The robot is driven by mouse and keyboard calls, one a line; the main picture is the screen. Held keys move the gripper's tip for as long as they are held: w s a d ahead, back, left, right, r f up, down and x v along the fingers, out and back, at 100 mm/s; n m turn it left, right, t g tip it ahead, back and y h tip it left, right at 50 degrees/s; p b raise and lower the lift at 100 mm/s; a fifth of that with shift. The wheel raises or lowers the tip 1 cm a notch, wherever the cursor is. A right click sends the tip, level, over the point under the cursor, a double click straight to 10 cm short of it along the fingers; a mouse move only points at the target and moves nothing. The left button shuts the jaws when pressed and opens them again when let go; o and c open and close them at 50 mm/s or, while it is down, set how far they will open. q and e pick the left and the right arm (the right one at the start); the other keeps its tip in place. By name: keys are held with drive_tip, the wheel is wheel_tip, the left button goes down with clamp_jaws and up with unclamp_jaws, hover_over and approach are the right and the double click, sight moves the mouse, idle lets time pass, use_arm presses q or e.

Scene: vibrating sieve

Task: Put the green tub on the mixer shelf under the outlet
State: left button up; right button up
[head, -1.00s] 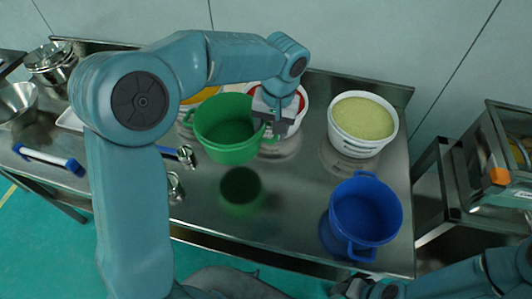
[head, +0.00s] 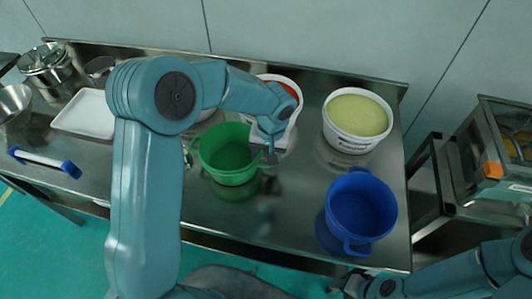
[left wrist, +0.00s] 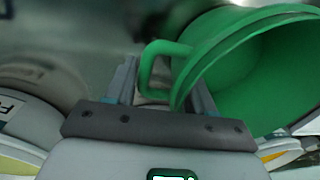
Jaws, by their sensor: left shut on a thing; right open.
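The green tub (head: 228,150) is upright in the head view, over the middle of the steel table. Its dark reflection lies close below it; I cannot tell whether its base touches the table. My left gripper (head: 266,150) is shut on the tub's handle at its right side. In the left wrist view the green handle (left wrist: 150,68) sits between the fingers and the tub (left wrist: 255,75) fills the upper right. My right gripper (head: 350,284) is open at the bottom edge, partly cut off. A metal machine (head: 503,150) stands at the right; I cannot make out an outlet.
A blue tub (head: 361,208) stands at the table's right front. A white tub of yellowish powder (head: 356,116) is behind it. A white tub with red contents (head: 284,92) is partly behind my left arm. A white tray (head: 88,114) and blue-ended tool (head: 42,160) are left.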

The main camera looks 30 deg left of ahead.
use_arm(q)
drive_tip(key=shift+f, duration=0.25)
drive_tip(key=o, duration=1.3)
drive_tip(key=shift+w, duration=0.1)
drive_tip(key=shift+r, duration=0.45)
drive_tip(key=r, duration=0.7)
drive_tip(key=d+r, duration=0.1)
drive_tip(key=r, duration=0.3)
drive_tip(key=shift+w+d, duration=0.1)
drive_tip(key=shift+c, duration=0.3)
drive_tip(key=shift+s+a+r+g+y, duration=0.15)
drive_tip(key=shift+s+a+r+g, duration=0.1)
drive_tip(key=shift+r, duration=0.2)
drive_tip(key=shift+s+a+r+g+y, duration=0.15)
drive_tip(key=shift+s+a+r, duration=0.1)
drive_tip(key=shift+r, duration=0.2)
drive_tip(key=shift+c, duration=0.3)
drive_tip(key=shift+m+t, duration=0.3)
drive_tip(key=shift+m, duration=0.1)
drive_tip(key=shift+w+a+f+b, duration=0.15)
drive_tip(key=shift+f+b, duration=1.2)
drive_tip(key=shift+f, duration=1.2)
drive_tip(key=shift+w+d+f+b, duration=0.1)
drive_tip(key=shift+f+b, duration=1.25)
drive_tip(key=shift+f, duration=1.25)
drive_tip(key=shift+w+a+f+b, duration=0.15)
drive_tip(key=shift+f+b, duration=1.2)
drive_tip(key=shift+f, duration=1.2)
